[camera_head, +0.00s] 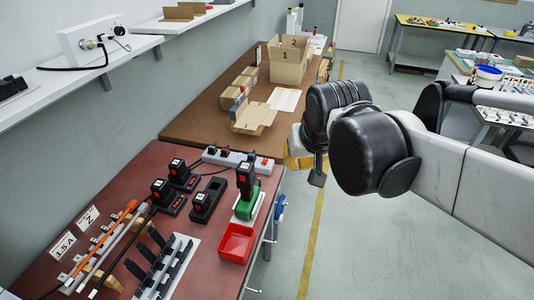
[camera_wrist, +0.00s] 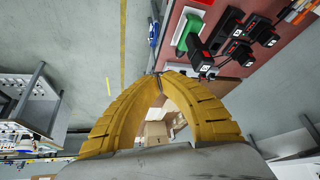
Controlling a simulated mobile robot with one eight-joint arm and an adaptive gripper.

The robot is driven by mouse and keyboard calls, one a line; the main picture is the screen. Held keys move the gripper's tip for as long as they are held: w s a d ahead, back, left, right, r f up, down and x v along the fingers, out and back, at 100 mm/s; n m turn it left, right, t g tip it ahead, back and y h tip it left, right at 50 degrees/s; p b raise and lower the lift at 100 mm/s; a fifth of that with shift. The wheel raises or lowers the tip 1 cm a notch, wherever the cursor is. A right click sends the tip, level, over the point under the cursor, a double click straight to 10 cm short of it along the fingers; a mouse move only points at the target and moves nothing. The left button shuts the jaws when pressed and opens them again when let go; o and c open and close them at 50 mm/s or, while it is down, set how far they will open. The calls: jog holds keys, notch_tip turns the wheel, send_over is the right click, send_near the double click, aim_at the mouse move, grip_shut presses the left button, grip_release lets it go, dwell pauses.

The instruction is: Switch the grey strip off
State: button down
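The grey strip (camera_head: 229,157) lies across the far end of the red-brown bench in the head view, with sockets along its top. A small red part, perhaps its switch, shows near its right end. In the wrist view a pale piece that looks like the strip (camera_wrist: 178,68) shows just beyond the fingers, partly hidden by them. My gripper (camera_head: 317,178) is to the right of the strip, apart from it and beyond the bench edge. Its yellow fingers come together at their dark tips in the wrist view (camera_wrist: 156,80), with nothing seen between the tips.
A green-and-black drill (camera_head: 246,205) stands close in front of the strip, with a red tray (camera_head: 236,243) nearer. Black chargers (camera_head: 182,175) stand to the left. Cardboard boxes (camera_head: 288,66) stand on the brown table behind. The floor right of the bench is clear.

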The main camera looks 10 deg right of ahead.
jog(key=w+r+m+g+p, duration=0.1)
jog(key=w+r+p, duration=0.15)
jog(key=w, duration=0.75)
jog(key=m+g+h+p, duration=0.1)
jog(key=m+g+p, duration=0.25)
jog(key=p, duration=0.45)
send_over(268, 162)
jog(key=s+a, duration=0.1)
jog(key=s, duration=0.1)
notch_tip(268, 162, down, 16)
jog(key=shift+s+a+r+t, duration=0.15)
jog(key=shift+r+t, duration=0.1)
jog(key=shift+t, duration=0.2)
jog(key=shift+f, duration=0.1)
jog(key=b+x, duration=0.1)
jog(key=x, duration=0.3)
jog(key=b+x, duration=0.1)
jog(key=x, duration=0.3)
jog(key=s+b+x, duration=0.1)
jog(key=b+x, duration=0.1)
jog(key=x, duration=0.2)
jog(key=shift+w+a+f, duration=0.1)
jog(key=shift+f, duration=0.75)
